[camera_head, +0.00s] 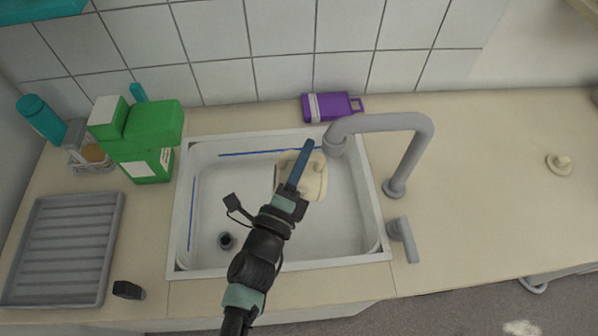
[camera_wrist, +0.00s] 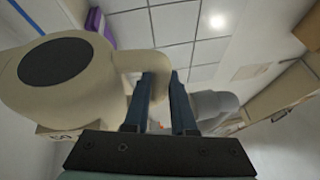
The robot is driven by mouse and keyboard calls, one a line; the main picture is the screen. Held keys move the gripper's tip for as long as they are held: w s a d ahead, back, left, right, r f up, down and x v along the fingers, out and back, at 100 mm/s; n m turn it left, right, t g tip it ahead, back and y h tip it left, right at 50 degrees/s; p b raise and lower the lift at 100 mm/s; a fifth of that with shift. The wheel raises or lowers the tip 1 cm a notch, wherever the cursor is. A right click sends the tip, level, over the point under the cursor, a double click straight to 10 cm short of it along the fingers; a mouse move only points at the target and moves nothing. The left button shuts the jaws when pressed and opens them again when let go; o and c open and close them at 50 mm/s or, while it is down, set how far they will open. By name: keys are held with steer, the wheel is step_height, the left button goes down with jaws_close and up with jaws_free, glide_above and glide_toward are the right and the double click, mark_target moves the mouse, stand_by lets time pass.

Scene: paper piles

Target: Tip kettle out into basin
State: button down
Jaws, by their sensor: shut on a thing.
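The beige kettle (camera_head: 316,181) is over the back middle of the white basin (camera_head: 325,228), partly behind my gripper. My gripper (camera_head: 303,162) reaches in from the front, its blue fingers shut on the kettle's handle. In the wrist view the kettle (camera_wrist: 107,83) fills the upper left, with a dark round area on the side facing the camera. I cannot tell if that is its opening or its base. The handle lies between the fingertips of my gripper (camera_wrist: 163,95). The kettle looks tilted; no water shows leaving it. Its height above the basin floor is unclear.
The grey faucet (camera_head: 385,124) arches over the basin's back right. A purple item (camera_head: 331,107) lies behind the basin. A green box (camera_head: 142,143) and a grey drying rack (camera_head: 62,250) stand left. A small beige lid-like piece (camera_head: 559,164) lies right; counter around it is clear.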

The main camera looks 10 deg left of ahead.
steer(key=shift+s+a+f+n+t+b, duration=0.15)
steer(key=shift+a+f+n+t+b, duration=0.15)
steer(key=shift+a+n+b, duration=0.65)
stand_by(1.6)
steer(key=shift+y+b, duration=0.3)
steer(key=shift+b, duration=0.1)
stand_by(1.5)
steer(key=shift+s+a+n, duration=0.1)
steer(key=shift+a+n, duration=0.1)
steer(key=shift+n, duration=0.15)
steer(key=shift+a+r+n+t+b, duration=0.1)
steer(key=shift+a+n+t+b, duration=0.1)
steer(key=shift+n+t+b, duration=0.15)
